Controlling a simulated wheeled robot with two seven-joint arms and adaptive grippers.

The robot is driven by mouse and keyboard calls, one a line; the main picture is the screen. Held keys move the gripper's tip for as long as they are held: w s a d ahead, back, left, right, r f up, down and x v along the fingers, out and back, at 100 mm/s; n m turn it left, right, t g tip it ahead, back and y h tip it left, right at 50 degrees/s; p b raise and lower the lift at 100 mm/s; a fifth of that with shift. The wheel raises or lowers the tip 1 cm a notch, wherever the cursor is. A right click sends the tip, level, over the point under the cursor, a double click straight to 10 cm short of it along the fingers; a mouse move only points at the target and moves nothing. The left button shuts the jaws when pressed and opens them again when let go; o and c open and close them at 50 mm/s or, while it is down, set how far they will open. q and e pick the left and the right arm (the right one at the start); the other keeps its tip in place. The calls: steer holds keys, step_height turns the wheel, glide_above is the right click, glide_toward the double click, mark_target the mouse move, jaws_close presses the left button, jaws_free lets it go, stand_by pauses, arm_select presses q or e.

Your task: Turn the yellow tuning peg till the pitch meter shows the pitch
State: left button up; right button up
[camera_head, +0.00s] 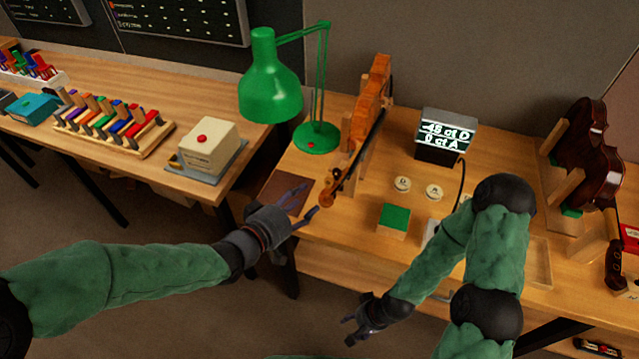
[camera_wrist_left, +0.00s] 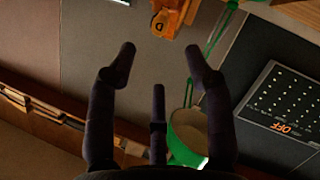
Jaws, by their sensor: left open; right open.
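The orange violin (camera_head: 367,115) is held on edge in a wooden stand on the right bench, its scroll end (camera_head: 326,196) toward me. In the left wrist view, a yellowish round piece (camera_wrist_left: 159,24) shows on orange wood ahead of the fingers; I cannot tell surely that it is the yellow peg. The pitch meter (camera_head: 447,135) appears to read "-45 ct D" and "0 ct A". My left gripper (camera_head: 308,202) is open and empty, just left of the scroll; its fingers also show in the left wrist view (camera_wrist_left: 160,52). My right gripper (camera_head: 360,322) is open, low before the bench.
A green lamp (camera_head: 316,138) stands left of the violin. Two round lettered buttons (camera_head: 402,184) and a green-topped block (camera_head: 394,220) lie to its right. A dark violin (camera_head: 588,145) rests in a stand at far right. A red-buttoned box (camera_head: 208,146) sits on the left bench.

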mark_target(328, 183)
arm_select(q)
steer(key=b+x, duration=0.1)
steer(key=x, duration=0.8)
steer(key=shift+w+d+f+b, duration=0.1)
steer(key=shift+w+d+b, duration=0.15)
steer(key=shift+b, duration=0.15)
steer(key=shift+c, duration=0.3)
jaws_close()
